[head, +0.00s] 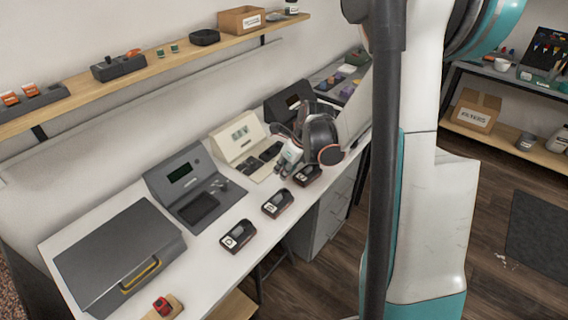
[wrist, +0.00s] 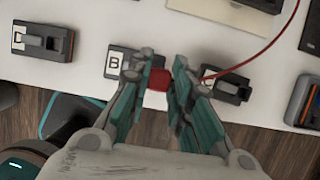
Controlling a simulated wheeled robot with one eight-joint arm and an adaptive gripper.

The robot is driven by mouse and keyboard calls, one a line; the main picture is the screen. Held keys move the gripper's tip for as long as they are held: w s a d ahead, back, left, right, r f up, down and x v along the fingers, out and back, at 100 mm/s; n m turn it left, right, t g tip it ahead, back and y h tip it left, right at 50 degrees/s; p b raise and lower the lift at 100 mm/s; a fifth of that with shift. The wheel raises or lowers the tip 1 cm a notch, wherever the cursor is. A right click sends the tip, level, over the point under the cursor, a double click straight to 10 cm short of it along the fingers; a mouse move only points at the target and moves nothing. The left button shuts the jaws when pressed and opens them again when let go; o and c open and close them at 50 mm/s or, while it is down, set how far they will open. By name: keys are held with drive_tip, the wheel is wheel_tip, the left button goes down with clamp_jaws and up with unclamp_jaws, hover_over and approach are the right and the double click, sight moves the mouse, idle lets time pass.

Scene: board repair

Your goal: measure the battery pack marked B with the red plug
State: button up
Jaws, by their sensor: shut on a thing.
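My gripper (wrist: 160,78) is shut on the red plug (wrist: 158,80), a small red block with a thin red cable (wrist: 268,45) running up to the right in the wrist view. The plug is at the right side of the battery pack marked B (wrist: 117,61), in front of or over its right part; I cannot tell whether they touch. My fingers hide part of that pack. Another pack (wrist: 42,38) lies to its left, and one more (wrist: 228,86) to its right, its label partly hidden by my finger. In the head view the packs' letters are too small to read.
The white bench (head: 110,215) carries a closed grey case (head: 118,252), a grey instrument (head: 185,178), a cream instrument (head: 238,138) and a dark instrument (head: 287,102). A red item (head: 162,305) sits on a wooden block at the near edge. A shelf (head: 140,72) runs along the wall.

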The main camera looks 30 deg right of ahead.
drive_tip(key=shift+f+b, duration=1.85)
drive_tip(key=shift+f, duration=0.8)
drive_tip(key=shift+f+b, duration=0.95)
idle(1.6)
drive_tip(key=o, duration=1)
drive_tip(key=shift+o, duration=1.4)
drive_tip(key=shift+r+p, duration=1.1)
drive_tip(key=shift+r, duration=0.55)
